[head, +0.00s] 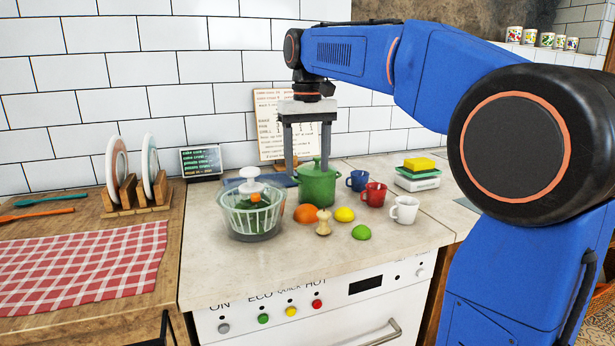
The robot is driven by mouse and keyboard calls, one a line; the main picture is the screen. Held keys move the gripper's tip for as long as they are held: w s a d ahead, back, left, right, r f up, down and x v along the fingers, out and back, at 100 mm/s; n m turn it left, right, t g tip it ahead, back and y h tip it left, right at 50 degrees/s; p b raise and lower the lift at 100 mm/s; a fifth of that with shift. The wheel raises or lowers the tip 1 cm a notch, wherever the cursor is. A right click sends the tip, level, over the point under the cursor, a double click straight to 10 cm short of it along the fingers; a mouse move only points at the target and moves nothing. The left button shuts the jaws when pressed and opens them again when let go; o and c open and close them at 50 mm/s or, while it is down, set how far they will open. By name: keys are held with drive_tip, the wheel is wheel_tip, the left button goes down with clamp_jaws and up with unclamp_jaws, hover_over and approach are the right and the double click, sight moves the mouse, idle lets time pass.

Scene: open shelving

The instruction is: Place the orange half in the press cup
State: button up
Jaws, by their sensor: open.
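An orange (306,213) rests on the counter between the clear bowl and a small wooden tool. I cannot tell whether it is a half. No press cup can be made out for sure. The clear ribbed bowl (252,220) has a white knobbed top, green contents and a small orange-coloured patch inside. My gripper (306,168) points down, open and empty, its two grey fingers spread apart. It shows around the upper part of the green lidded pot (318,187), above and behind the orange in the picture. Whether it touches the pot is unclear.
A lemon (344,214), a lime (361,233) and the wooden tool (323,224) stand near the orange. Blue (357,181), red (374,194) and white (404,210) mugs are to the right. A plate rack (137,193) stands left. The front counter strip is clear.

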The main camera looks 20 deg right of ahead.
wheel_tip(320, 180, up, 5)
drive_tip(key=w, duration=0.1)
hover_over(307, 209)
wheel_tip(307, 209, down, 12)
drive_tip(key=shift+w+r, duration=0.15)
drive_tip(key=shift+r, duration=0.1)
drive_tip(key=shift+s+f, duration=0.15)
drive_tip(key=shift+f, duration=1.2)
drive_tip(key=shift+s+f, duration=0.1)
drive_tip(key=shift+f, duration=1.2)
drive_tip(key=c, duration=0.8)
